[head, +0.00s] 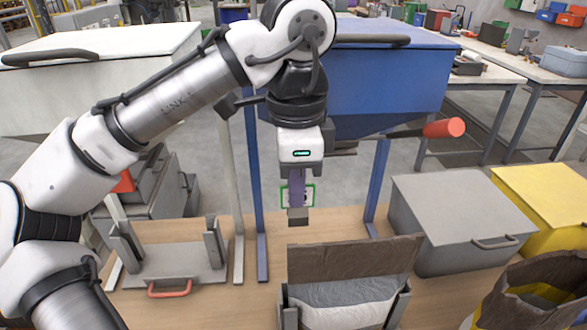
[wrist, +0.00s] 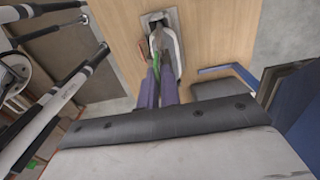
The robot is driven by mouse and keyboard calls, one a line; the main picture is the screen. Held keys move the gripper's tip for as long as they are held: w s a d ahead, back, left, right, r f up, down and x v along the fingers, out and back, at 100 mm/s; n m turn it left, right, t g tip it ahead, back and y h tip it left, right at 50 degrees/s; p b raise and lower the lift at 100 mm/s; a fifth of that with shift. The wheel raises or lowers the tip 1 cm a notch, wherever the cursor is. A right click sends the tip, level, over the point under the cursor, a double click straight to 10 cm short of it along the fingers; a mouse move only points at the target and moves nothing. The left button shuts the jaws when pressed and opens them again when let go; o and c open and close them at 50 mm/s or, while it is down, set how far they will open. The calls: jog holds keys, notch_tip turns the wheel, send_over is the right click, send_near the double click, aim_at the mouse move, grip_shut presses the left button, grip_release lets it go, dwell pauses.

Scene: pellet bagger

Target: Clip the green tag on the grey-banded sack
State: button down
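My gripper (head: 298,182) points down above the bench, its purple fingers shut on the green tag (head: 284,197). The tag shows as a green-edged frame around the fingers, with a grey block below it. In the wrist view the tag is a green strip (wrist: 155,65) between the fingertips. A brown sack with a pale grey band (head: 345,295) stands in a holder at the front centre, its brown top edge upright. The tag is apart from this sack, above and a little left of it. The sack's lower part is out of frame.
An empty grey stand with a red handle (head: 169,288) is at left. A grey lidded bin (head: 455,215) and a yellow bin (head: 545,205) are at right. Another brown sack (head: 535,290) with yellow inside is front right. A blue hopper (head: 390,80) stands behind my gripper; a red-tipped lever (head: 442,128) sticks out.

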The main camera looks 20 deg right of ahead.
aim_at(296, 210)
jog(key=shift+s+f+b, duration=0.15)
jog(key=shift+f+b, duration=0.45)
jog(key=shift+b, duration=0.15)
notch_tip(296, 210, down, 4)
jog(key=b, duration=0.4)
jog(key=shift+r+b, duration=0.15)
jog(key=shift+b, duration=0.15)
jog(key=shift+f, duration=1.3)
jog(key=shift+f, duration=0.4)
jog(key=c, duration=1.5)
grip_release()
jog(key=shift+c, duration=0.2)
